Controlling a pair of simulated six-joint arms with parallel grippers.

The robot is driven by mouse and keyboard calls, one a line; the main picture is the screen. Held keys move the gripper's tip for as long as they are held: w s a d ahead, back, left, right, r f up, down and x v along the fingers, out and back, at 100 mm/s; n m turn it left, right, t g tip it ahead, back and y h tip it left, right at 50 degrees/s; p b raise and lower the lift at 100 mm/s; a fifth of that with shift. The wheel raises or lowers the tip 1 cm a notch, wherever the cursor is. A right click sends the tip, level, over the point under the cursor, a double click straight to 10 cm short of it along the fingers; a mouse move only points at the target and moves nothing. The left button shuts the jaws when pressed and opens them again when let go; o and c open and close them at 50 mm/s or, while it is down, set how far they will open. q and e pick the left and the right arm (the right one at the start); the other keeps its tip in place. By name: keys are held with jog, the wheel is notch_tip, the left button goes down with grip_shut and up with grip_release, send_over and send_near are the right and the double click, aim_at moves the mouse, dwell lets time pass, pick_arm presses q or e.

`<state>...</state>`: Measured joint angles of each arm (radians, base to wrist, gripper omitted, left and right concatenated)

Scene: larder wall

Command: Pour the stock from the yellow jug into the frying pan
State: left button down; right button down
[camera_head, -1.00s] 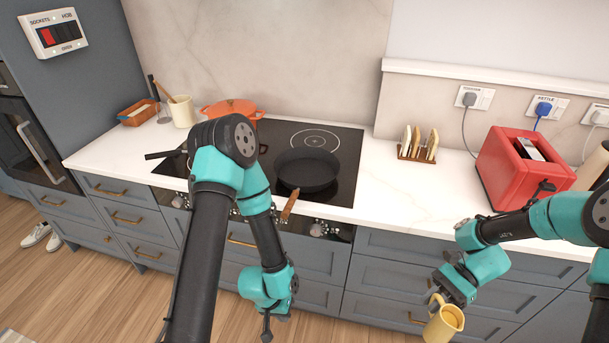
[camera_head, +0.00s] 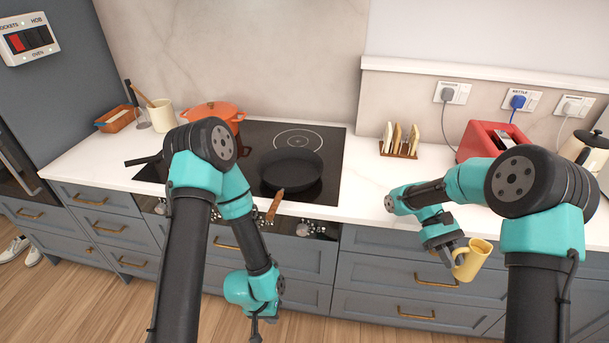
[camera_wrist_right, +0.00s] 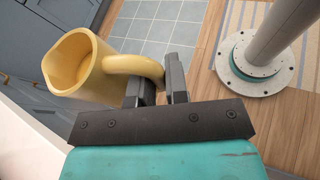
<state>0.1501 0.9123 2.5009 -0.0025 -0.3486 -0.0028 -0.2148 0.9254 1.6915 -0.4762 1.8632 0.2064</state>
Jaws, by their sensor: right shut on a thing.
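The yellow jug (camera_head: 472,260) is held in the air in front of the drawers, below the worktop edge. My right gripper (camera_head: 447,254) is shut on its handle. In the right wrist view the jug (camera_wrist_right: 82,68) is at the upper left, its handle between the fingers (camera_wrist_right: 158,85); I cannot see the stock inside. The black frying pan (camera_head: 291,170) sits on the hob, its wooden handle pointing to the front, left of the jug and well apart from it. My left gripper (camera_head: 257,328) hangs low in front of the drawers, away from the pan; its fingers are too small to judge.
An orange pot (camera_head: 212,111) stands at the back left of the hob (camera_head: 325,140). A toast rack (camera_head: 399,143), a red toaster (camera_head: 490,137) and a kettle (camera_head: 585,147) are on the right worktop. The worktop between the hob and toast rack is clear.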

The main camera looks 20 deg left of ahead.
jog(key=w+a+r+n+t+h, duration=0.3)
jog(key=w+a+r+n+t, duration=1.3)
jog(key=w+n+t, duration=0.3)
jog(key=a+n+t+y, duration=0.6)
jog(key=a+n+y, duration=0.3)
jog(key=a, duration=1)
jog(key=shift+s+a+f+n+g+y, duration=0.25)
jog(key=shift+s+a+f+n+y, duration=0.85)
jog(key=shift+a, duration=1.5)
jog(key=shift+s+a+f+n+g+y, duration=0.2)
jog(key=shift+s+a+f+n+y, duration=0.95)
jog(key=shift+a, duration=1.5)
jog(key=shift+s+a+f+n+g+y, duration=0.25)
jog(key=shift+s+a+f+n+y, duration=0.3)
jog(key=shift+s+a+n+y, duration=1.35)
jog(key=shift+w+a+m+h, duration=0.45)
jog(key=shift+w+a+m, duration=0.25)
jog(key=shift+w+m, duration=0.3)
